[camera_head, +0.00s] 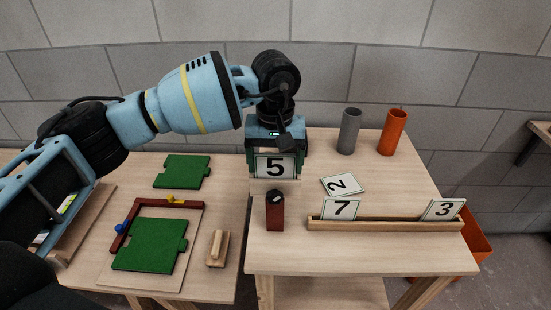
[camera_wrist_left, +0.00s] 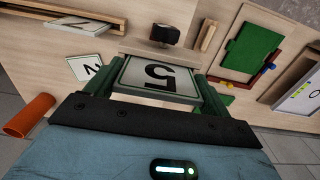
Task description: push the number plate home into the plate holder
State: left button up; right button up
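The number plate "5" (camera_head: 275,166), white with a black digit and a dark edge, is upright between the two fingers of my left gripper (camera_head: 277,160). The left wrist view shows the plate (camera_wrist_left: 158,77) spanning the space between the green fingers, which appear to grip its side edges. A pale wooden strip (camera_wrist_left: 150,49) lies just beyond the plate there; whether they touch is unclear. The plate holder (camera_head: 385,225), a long grooved wooden batten, lies at the table's front right. Plate "7" (camera_head: 340,209) and plate "3" (camera_head: 443,209) stand in it, with a gap between. My right gripper is not in view.
Plate "2" (camera_head: 341,185) lies flat behind the holder. A dark red block with a black top (camera_head: 275,211) stands in front of the gripper. A grey cup (camera_head: 349,131) and an orange cup (camera_head: 392,133) stand at the back. Green boards (camera_head: 150,247) lie on the left table.

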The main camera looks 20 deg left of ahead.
pick_arm(q)
jog(key=o, duration=0.4)
notch_tip(320, 180, up, 6)
jog(key=shift+r, duration=0.2)
jog(key=shift+r+b, duration=0.3)
jog(key=shift+r, duration=0.45)
